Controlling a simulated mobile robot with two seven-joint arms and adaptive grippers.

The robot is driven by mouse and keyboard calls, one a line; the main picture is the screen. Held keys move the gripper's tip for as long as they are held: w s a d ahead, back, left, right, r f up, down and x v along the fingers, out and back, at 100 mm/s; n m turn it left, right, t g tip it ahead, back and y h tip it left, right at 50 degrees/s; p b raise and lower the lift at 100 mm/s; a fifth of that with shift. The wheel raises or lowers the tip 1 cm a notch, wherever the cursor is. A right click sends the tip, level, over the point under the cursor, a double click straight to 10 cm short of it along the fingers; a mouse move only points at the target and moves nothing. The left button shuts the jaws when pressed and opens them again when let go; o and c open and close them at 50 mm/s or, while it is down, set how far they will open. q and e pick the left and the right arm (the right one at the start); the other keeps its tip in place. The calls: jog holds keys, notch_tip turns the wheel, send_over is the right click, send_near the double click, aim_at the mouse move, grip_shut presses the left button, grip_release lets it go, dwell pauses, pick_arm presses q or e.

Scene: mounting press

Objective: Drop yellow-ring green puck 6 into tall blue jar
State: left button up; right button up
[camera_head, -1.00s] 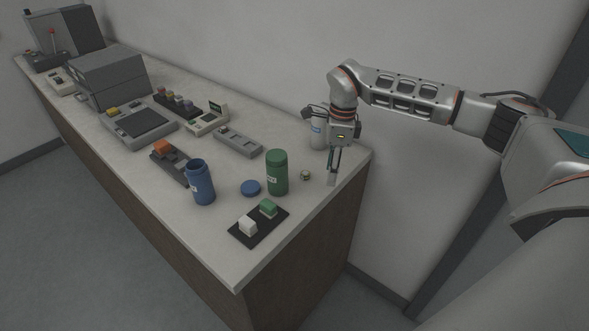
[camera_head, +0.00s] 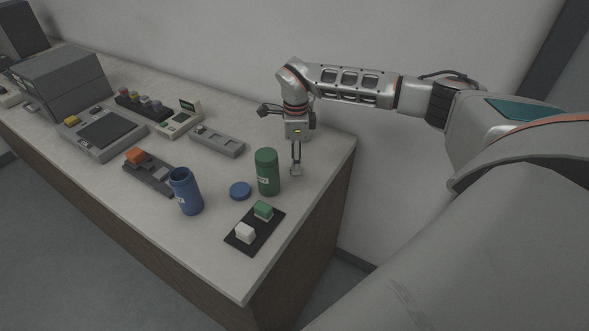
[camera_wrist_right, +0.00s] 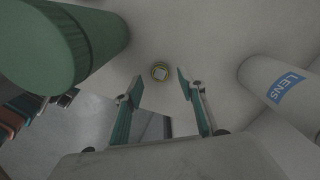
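The tall blue jar (camera_head: 187,194) stands upright and uncovered, further left. My left gripper is out of view.
The lidded green jar (camera_head: 268,175) stands close beside my right gripper. A blue lid (camera_head: 240,190) lies between the jars. A black mat (camera_head: 240,238) with green and white blocks lies in front.

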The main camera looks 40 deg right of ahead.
jog(key=shift+f, duration=1.2)
jog(key=c, duration=1.1)
jog(key=shift+r, duration=0.15)
notch_tip(320, 180, up, 20)
jog(key=shift+f, duration=0.1)
